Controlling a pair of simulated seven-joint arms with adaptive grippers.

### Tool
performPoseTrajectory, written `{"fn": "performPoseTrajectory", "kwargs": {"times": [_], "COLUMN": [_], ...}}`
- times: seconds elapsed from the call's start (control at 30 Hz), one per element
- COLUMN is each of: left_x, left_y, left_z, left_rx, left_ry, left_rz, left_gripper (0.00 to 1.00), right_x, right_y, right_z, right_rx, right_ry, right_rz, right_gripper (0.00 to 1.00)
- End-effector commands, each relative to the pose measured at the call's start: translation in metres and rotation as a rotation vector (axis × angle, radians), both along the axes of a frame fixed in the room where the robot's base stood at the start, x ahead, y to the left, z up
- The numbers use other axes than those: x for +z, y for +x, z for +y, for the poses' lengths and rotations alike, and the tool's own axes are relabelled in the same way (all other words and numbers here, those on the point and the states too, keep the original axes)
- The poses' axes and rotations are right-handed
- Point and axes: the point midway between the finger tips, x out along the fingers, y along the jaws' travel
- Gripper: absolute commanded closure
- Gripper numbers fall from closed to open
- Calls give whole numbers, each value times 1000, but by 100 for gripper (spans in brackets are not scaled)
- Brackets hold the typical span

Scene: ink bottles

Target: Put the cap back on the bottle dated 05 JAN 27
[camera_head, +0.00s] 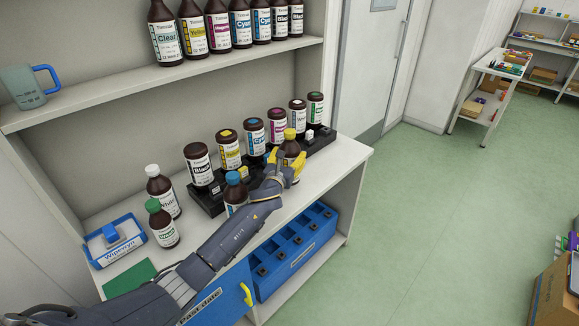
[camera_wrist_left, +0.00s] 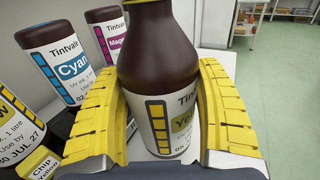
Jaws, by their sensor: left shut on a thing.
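My left gripper (camera_head: 286,164) is shut on a brown bottle (camera_head: 291,147) with a yellow top, at the front of the counter. In the left wrist view its yellow fingers (camera_wrist_left: 160,112) lie on both sides of the bottle (camera_wrist_left: 152,48). The bottle's label (camera_wrist_left: 176,122) reads "Tintvale" and "Ye", with a yellow strip and a date beginning "05"; the rest of the date is hidden. The bottle looks upright. Its top is outside the wrist view. I cannot make out a loose cap. My right gripper is not in view.
Several bottles, including a cyan one (camera_head: 253,135) and a yellow one (camera_head: 229,151), stand in a row on a black rack (camera_head: 211,201). A blue-capped bottle (camera_head: 235,185) stands near my left forearm. A green-capped bottle (camera_head: 161,226) and a blue tray (camera_head: 102,258) are at left.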

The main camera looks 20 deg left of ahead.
Motion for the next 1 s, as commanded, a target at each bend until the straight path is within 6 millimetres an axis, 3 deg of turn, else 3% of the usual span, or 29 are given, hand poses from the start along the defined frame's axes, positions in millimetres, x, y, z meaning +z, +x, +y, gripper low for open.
{"fn": "performPoseTrajectory", "kwargs": {"times": [0.4, 0.93, 0.97, 1.0], "left_x": [-39, -45, -46, -46], "left_y": [0, 0, 0, 0], "left_z": [-1, 0, 0, 0], "left_rx": [0, 0, 0, 0], "left_ry": [-2, -1, -1, -1], "left_rz": [-1, -1, 1, 1], "left_gripper": [100, 100, 27, 22], "right_x": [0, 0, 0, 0], "right_y": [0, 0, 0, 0], "right_z": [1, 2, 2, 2], "right_rx": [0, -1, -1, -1], "right_ry": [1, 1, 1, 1], "right_rz": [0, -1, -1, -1], "right_gripper": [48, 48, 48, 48]}}
